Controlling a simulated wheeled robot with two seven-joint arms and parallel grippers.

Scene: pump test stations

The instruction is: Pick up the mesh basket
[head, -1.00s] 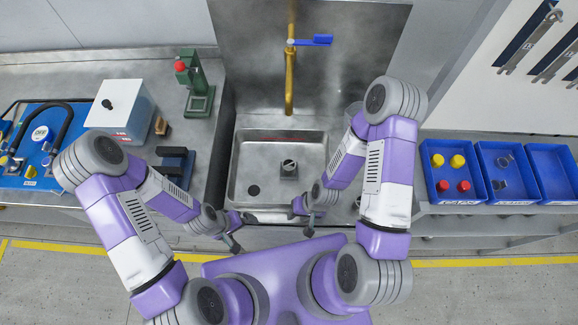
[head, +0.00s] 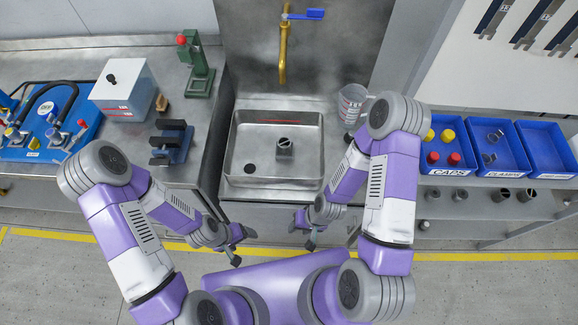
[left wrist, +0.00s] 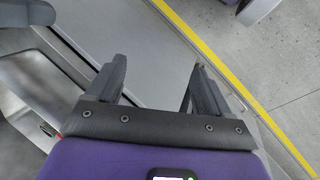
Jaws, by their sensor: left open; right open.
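I cannot make out a mesh basket in either view. The steel sink (head: 240,172) lies ahead, with a small grey block with a round dark opening (head: 284,148) in it. My left gripper (head: 243,247) is open in front of the sink's lower left corner. The left wrist view shows its two fingers (left wrist: 158,65) apart with nothing between them. My right gripper (head: 302,237) is open and looks empty, in front of the sink's right part. Both are outside the basin.
A brass tap (head: 283,60) stands behind the sink, and a clear jug (head: 351,103) at its right. Left are a dark blue vise (head: 172,143), a green press (head: 197,70) and a white box (head: 122,95).

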